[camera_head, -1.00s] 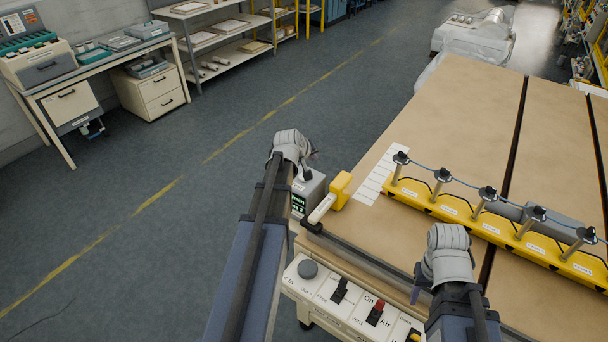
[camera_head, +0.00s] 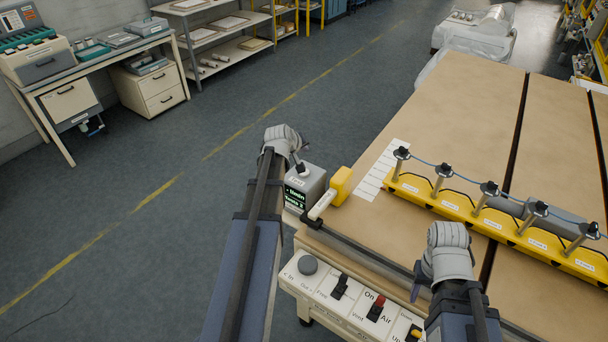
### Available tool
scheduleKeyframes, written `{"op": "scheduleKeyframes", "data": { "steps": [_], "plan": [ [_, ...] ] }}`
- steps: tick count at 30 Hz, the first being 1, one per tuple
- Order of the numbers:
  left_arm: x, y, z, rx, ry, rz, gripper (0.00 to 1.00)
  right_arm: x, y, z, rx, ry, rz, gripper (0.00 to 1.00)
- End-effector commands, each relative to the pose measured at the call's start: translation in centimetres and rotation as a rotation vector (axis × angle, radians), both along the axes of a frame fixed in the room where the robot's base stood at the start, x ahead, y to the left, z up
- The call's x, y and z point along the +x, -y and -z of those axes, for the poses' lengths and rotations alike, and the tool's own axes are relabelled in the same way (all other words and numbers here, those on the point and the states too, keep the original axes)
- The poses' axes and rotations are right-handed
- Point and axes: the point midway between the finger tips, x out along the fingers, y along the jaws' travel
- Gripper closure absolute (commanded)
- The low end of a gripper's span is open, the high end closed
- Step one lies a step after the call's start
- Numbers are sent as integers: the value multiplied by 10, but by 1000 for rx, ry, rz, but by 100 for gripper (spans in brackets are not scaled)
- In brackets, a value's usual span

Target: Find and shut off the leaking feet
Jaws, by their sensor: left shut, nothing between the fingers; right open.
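A yellow bar (camera_head: 462,208) lies across the table, carrying several upright metal feet with black caps, such as the leftmost foot (camera_head: 398,166). A blue line runs along their tops. White labels mark the bar. My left gripper (camera_head: 301,169) is shut and empty, its tip at the top of a small grey box (camera_head: 315,181) with a green-lit display (camera_head: 295,198). Whether it touches the box is unclear. My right gripper (camera_head: 418,280) is open over the table's front edge, behind the switch panel (camera_head: 326,276). The panel has a grey knob (camera_head: 307,264), a black lever (camera_head: 340,286) and a red-topped Air/Vent switch (camera_head: 376,308).
A yellow block with a white handle (camera_head: 338,187) sits at the table's left corner. A white marked strip (camera_head: 381,173) lies beside the bar. A grey roll (camera_head: 545,214) lies behind the bar. The brown tabletop (camera_head: 450,110) beyond is clear.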

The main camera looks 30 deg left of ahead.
Motion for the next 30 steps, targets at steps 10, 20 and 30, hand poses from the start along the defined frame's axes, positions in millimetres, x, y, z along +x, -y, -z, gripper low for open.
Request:
{"op": "scheduleKeyframes", "data": {
  "steps": [10, 20, 30],
  "plan": [
    [0, 0, 53, 0, 0, 0, 100, 0, 0, 53, 0, 0, 0, 50],
    [0, 0, 74, 0, 0, 0, 100, 0, 0, 74, 0, 0, 1, 50],
    [0, 0, 72, 0, 0, 0, 100, 0, 0, 72, 0, 0, 1, 50]
  ]
}}
